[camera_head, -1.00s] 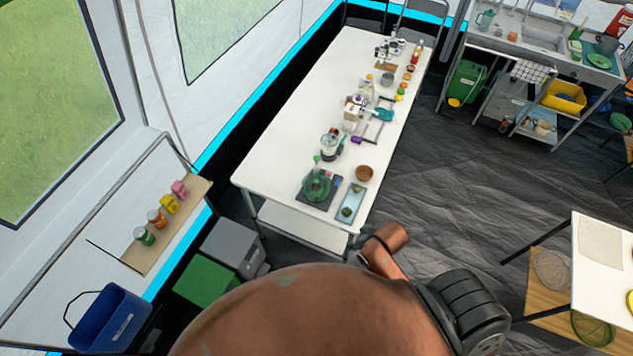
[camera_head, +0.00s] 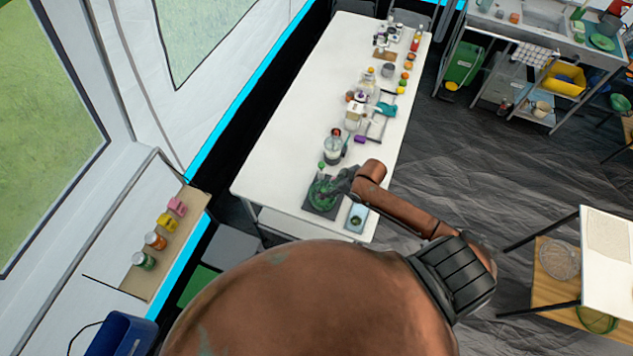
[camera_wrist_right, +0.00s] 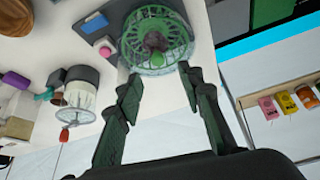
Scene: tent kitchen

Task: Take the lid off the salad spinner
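The salad spinner (camera_head: 321,194) is a round green vessel standing on a dark square mat (camera_head: 314,209) at the near end of the long white table. In the right wrist view, the spinner (camera_wrist_right: 131,40) shows a green slotted round top with a dark centre and a green knob (camera_wrist_right: 156,59). My right gripper (camera_head: 344,182) is beside and above the spinner and partly covers it in the head view. In the right wrist view, my right gripper (camera_wrist_right: 160,78) is open and empty, its two fingers spread toward the spinner's near edge. Contact cannot be told. My left gripper is not in view.
A pale blue tray (camera_head: 357,217) lies right of the mat. A clear jar appliance (camera_head: 334,150) stands just behind the spinner. Several small items line the table's right side farther back. The left half of the white table (camera_head: 290,135) is clear.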

